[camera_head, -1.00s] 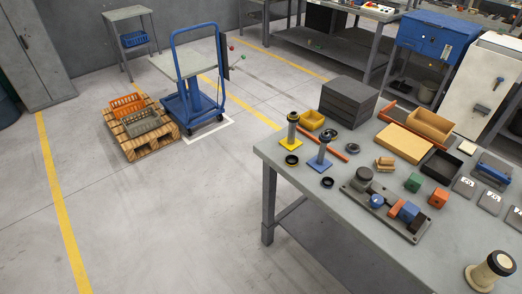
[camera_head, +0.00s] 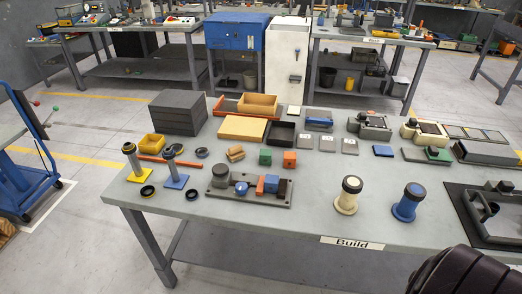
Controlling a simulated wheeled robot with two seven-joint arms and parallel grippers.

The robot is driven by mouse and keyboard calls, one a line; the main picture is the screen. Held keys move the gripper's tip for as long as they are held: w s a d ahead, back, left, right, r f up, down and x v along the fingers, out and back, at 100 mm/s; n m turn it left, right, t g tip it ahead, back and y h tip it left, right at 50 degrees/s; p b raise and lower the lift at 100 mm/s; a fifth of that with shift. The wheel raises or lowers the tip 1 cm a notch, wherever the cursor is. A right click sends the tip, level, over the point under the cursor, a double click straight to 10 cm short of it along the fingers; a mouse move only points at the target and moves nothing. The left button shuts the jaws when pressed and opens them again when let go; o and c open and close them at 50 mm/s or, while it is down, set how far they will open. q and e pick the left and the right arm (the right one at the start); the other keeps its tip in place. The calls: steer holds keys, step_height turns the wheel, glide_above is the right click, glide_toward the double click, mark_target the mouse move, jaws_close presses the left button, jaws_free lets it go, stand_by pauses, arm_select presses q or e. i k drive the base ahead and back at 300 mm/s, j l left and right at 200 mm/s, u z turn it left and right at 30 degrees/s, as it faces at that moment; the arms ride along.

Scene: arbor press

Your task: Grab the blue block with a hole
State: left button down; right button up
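A small blue block (camera_head: 271,184) stands on the dark fixture plate (camera_head: 220,196) near the front left of the table. An orange block (camera_head: 260,187) is beside it on the left and a dark block (camera_head: 283,187) on the right. It is too small to tell whether it has a hole. A rounded blue piece (camera_head: 241,188) sits further left on the same plate. A separate flat blue block (camera_head: 383,151) lies on the right half of the table. Neither of my grippers shows in the head view.
The grey table (camera_head: 310,215) is crowded at the back with dark stacked slabs (camera_head: 178,113), trays and small blocks. A cream spool (camera_head: 348,195) and a blue spool (camera_head: 408,203) stand at the front right. A dark ribbed shape (camera_head: 460,272) covers the bottom right corner.

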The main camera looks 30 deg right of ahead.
mark_target(272, 182)
steer(key=z, duration=1.1)
